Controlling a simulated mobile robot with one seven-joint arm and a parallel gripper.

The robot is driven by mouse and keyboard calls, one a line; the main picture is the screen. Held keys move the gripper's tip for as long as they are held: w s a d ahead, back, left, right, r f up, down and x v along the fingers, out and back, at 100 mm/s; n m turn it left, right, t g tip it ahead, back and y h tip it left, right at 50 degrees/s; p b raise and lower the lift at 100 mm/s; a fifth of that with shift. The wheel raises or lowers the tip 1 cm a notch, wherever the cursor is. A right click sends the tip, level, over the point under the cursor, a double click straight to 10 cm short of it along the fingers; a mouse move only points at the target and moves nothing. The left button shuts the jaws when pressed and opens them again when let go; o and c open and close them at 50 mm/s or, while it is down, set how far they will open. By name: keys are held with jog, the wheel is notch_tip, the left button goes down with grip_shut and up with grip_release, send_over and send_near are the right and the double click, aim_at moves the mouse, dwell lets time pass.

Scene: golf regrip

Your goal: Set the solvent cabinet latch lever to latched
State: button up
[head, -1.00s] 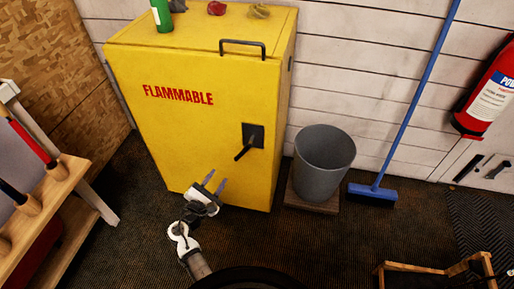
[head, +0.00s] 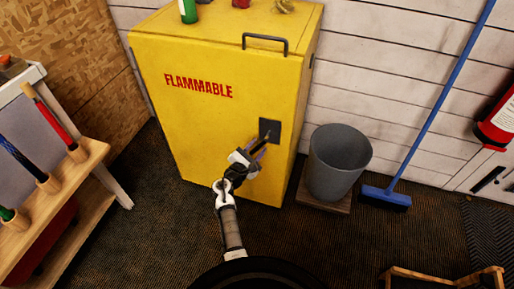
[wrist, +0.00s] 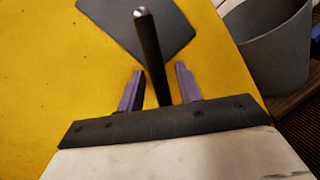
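The yellow solvent cabinet (head: 205,125) stands against the wall, marked FLAMMABLE in red. Its black latch plate (head: 271,127) is on the right side of the front; the plate also shows in the wrist view (wrist: 172,22). The dark latch lever (wrist: 149,52) has a shiny round end and runs between my two purple fingers in the wrist view. In the head view my gripper (head: 257,153) is at the lever and partly hides it. My gripper (wrist: 159,88) is open around the lever, with a visible gap on each side.
A grey bin (head: 338,162) stands on a low wooden base right of the cabinet. A blue broom (head: 387,196) leans on the wall beyond it. A wooden rack with grips (head: 62,170) is at the left. Dark floor in front is clear.

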jog(key=shift+w+d, duration=0.1)
jog(key=shift+w, duration=0.05)
jog(key=shift+c, duration=0.2)
grip_shut()
jog(key=shift+r+m, duration=0.1)
jog(key=shift+m, duration=0.2)
jog(key=shift+w+a+r+m, duration=0.1)
jog(key=shift+a+r+m, duration=0.2)
jog(key=shift+m, duration=0.25)
jog(key=shift+w+a+r+m, duration=0.15)
jog(key=shift+a+m, duration=0.15)
jog(key=shift+m, duration=0.25)
jog(key=r+m, duration=0.1)
jog(key=a+m+y, duration=0.1)
jog(key=m, duration=0.1)
jog(key=shift+w+a+r+g, duration=0.1)
jog(key=shift+r+g, duration=0.25)
jog(key=shift+g, duration=0.05)
jog(key=shift+w+a+r+m+y, duration=0.1)
jog(key=shift+r+m+y, duration=0.15)
jog(key=shift+r+m, duration=0.35)
jog(key=shift+s+a+r+m+y, duration=0.1)
jog(key=shift+r+m+y, duration=0.2)
jog(key=shift+m, duration=0.65)
jog(key=shift+w+a+r+m+y, duration=0.1)
jog(key=shift+r+m+y, duration=0.15)
jog(key=shift+r+m, duration=0.35)
jog(key=shift+f+m, duration=0.1)
jog(key=shift+m, duration=0.15)
